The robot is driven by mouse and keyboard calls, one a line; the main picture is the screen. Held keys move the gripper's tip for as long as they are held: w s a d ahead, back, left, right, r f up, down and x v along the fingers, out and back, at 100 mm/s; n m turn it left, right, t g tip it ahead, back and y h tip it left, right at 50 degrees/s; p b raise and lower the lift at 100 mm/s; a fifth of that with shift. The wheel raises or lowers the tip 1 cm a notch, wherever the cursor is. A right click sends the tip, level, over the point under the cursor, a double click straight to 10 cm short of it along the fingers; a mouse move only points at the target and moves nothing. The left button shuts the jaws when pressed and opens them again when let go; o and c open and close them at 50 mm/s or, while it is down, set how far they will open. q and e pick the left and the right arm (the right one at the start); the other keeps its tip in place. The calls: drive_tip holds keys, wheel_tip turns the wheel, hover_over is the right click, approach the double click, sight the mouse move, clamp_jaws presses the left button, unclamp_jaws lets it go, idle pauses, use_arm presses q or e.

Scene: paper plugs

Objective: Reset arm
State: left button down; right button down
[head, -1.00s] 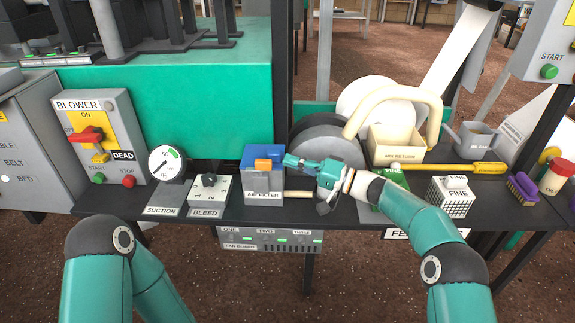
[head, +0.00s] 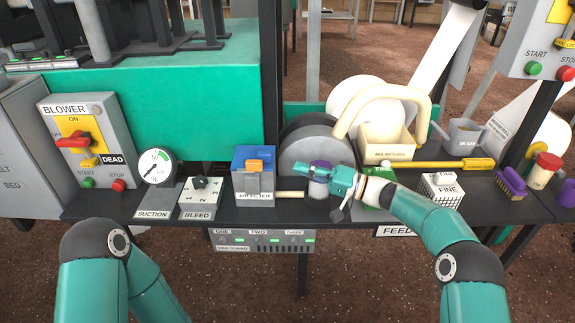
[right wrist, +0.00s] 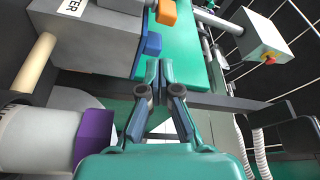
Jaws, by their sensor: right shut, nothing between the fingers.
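My right gripper (head: 308,172) is shut and empty above the black shelf, and its arm reaches in from the lower right. It passes in front of a pale jar with a purple top (head: 318,188), partly hiding it. In the right wrist view the shut fingers (right wrist: 160,68) point towards the machine, with the jar (right wrist: 50,138) at lower left. The grey air filter box (head: 254,186), with its blue top and orange latch, stands left of the fingertips, apart from them. My left arm shows at lower left, but its gripper is outside the view.
The shelf also holds the suction gauge (head: 157,168), the bleed box (head: 201,192), a cream bin (head: 386,143), a yellow-handled tool (head: 465,164), the fine box (head: 441,187) and a purple brush (head: 511,184). The blower panel (head: 88,140) is at left. The floor in front is clear.

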drive_tip(key=r+p+v, duration=0.1)
drive_tip(key=p+v, duration=0.1)
drive_tip(key=v, duration=0.5)
drive_tip(key=s+a+f+m+g+h+p, duration=0.1)
drive_tip(key=s+f+m+g+h+p, duration=0.35)
drive_tip(key=s+f, duration=1.5)
drive_tip(key=s+d+f+n+g+h, duration=0.1)
drive_tip(key=s+d+f+h, duration=0.25)
drive_tip(key=s, duration=0.35)
drive_tip(key=s+d+f+n+g+h, duration=0.1)
drive_tip(key=s+d+f+h, duration=0.2)
drive_tip(key=s, duration=0.4)
drive_tip(key=s+d+f+n+h, duration=0.1)
drive_tip(key=s+f+h, duration=0.35)
drive_tip(key=s, duration=0.25)
drive_tip(key=w+r+m+t+p, duration=0.1)
drive_tip(key=w+r+p, duration=0.1)
drive_tip(key=r+p, duration=1.6)
drive_tip(key=w+r+m+t+p, duration=0.1)
drive_tip(key=w+r+p, duration=0.1)
drive_tip(key=r+p, duration=1.7)
drive_tip(key=shift+d+r+y, duration=0.25)
drive_tip(key=shift+r+y, duration=0.05)
drive_tip(key=shift+y, duration=0.05)
